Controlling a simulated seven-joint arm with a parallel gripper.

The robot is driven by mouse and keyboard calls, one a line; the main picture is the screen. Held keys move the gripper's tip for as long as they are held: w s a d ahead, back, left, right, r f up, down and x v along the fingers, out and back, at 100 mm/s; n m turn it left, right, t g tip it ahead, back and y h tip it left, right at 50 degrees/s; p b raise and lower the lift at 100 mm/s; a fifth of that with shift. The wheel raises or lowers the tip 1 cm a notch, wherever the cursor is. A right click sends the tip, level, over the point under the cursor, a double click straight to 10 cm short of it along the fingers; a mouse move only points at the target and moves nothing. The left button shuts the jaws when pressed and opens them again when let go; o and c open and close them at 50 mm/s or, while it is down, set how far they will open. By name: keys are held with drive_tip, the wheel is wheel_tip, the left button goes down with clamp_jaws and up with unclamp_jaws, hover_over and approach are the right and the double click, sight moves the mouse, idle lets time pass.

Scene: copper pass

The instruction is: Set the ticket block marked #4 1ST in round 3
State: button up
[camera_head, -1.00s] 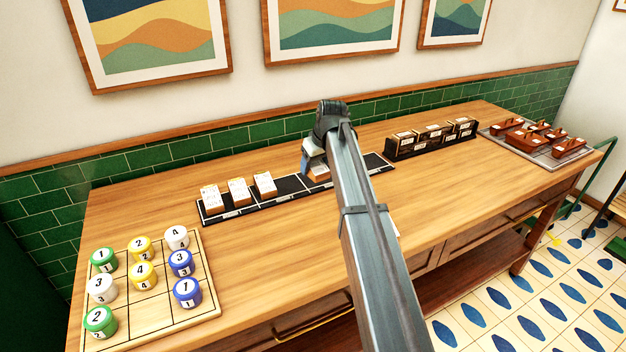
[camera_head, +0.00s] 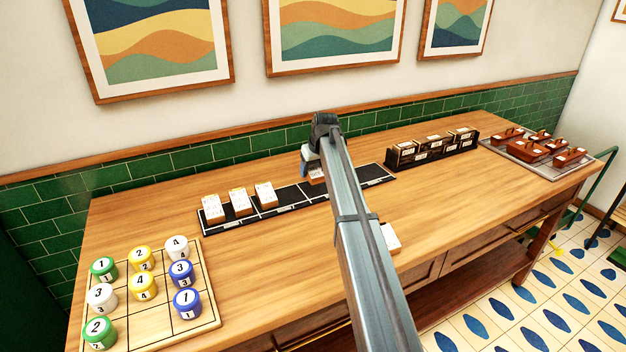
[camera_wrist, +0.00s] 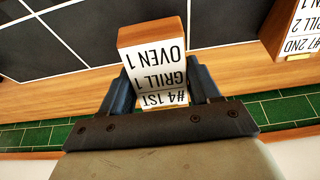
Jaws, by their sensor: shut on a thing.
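My gripper (camera_wrist: 163,92) is shut on the ticket block marked #4 1ST (camera_wrist: 154,60). Its white face also reads GRILL 1 and OVEN 1, upside down in the wrist view; its end is wooden. In the head view the held block (camera_head: 317,174) is partly hidden by my gripper. It is over or at the black strip of cells (camera_head: 232,224), right of three white-faced blocks (camera_head: 265,195). I cannot tell whether it touches the strip. One of these neighbours, marked #7 2ND (camera_wrist: 300,45), shows at the right edge of the wrist view, apart from the held block.
Another white-topped block (camera_head: 391,237) lies on the counter, partly behind my arm. A dark rack of blocks (camera_head: 432,150) stands right of the strip. A tray of reddish-brown items (camera_head: 535,145) is farther right. A wooden board with numbered pucks (camera_head: 160,325) is at left.

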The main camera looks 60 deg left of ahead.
drive_tip(key=shift+f, duration=2)
drive_tip(key=shift+f, duration=0.1)
drive_tip(key=o, duration=1.1)
drive_tip(key=v, duration=1.2)
